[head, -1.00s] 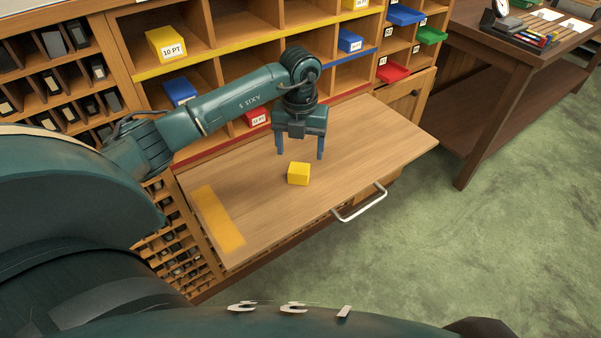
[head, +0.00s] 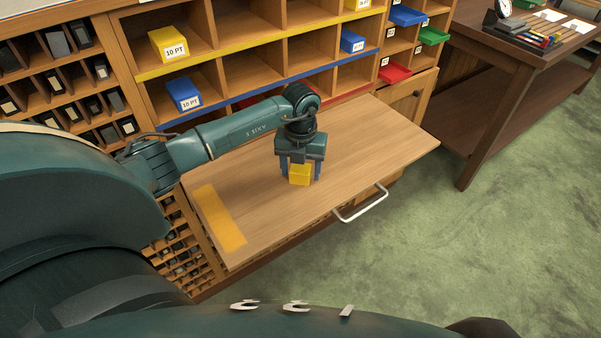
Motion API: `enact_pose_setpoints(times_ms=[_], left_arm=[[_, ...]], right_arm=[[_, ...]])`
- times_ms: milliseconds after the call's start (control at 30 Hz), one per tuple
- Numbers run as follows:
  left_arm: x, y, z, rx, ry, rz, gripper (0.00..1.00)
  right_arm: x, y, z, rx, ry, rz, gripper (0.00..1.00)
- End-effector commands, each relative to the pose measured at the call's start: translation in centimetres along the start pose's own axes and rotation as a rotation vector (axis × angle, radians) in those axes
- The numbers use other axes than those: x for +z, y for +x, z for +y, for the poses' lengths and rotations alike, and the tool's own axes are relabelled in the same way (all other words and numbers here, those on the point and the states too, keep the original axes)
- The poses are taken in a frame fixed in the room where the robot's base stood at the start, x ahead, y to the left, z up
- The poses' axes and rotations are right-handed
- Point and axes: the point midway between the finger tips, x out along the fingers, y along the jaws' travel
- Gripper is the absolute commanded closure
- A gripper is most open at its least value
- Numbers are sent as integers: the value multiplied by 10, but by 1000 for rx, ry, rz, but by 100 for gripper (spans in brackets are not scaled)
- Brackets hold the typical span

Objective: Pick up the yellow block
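The yellow block (head: 300,176) is on the wooden pull-out board, near its middle. My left gripper (head: 300,174) points down over it, with one blue finger on each side of the block. The fingers look closed in against its sides, and the gripper body hides part of its top. I cannot see any lift off the board. My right gripper is not in view.
The wooden board (head: 370,145) has a yellow-orange patch (head: 220,218) at its left and a metal handle (head: 362,204) on its front edge. Behind it stand cubbies with a yellow bin (head: 168,45) and blue bin (head: 184,95). A dark table (head: 510,50) stands at right.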

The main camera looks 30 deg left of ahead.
Motion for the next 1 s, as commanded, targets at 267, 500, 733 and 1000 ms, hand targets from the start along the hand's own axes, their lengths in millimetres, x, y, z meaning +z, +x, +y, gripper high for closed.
enact_pose_setpoints(times_ms=[267,500,733,1000], left_arm=[[0,0,0,0,0,0,62],[0,-1,0,0,0,-1,81],[1,-5,0,0,0,-2,81],[2,-51,0,-1,0,-5,81]], right_arm=[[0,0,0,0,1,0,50],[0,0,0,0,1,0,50],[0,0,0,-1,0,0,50],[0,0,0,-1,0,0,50]])
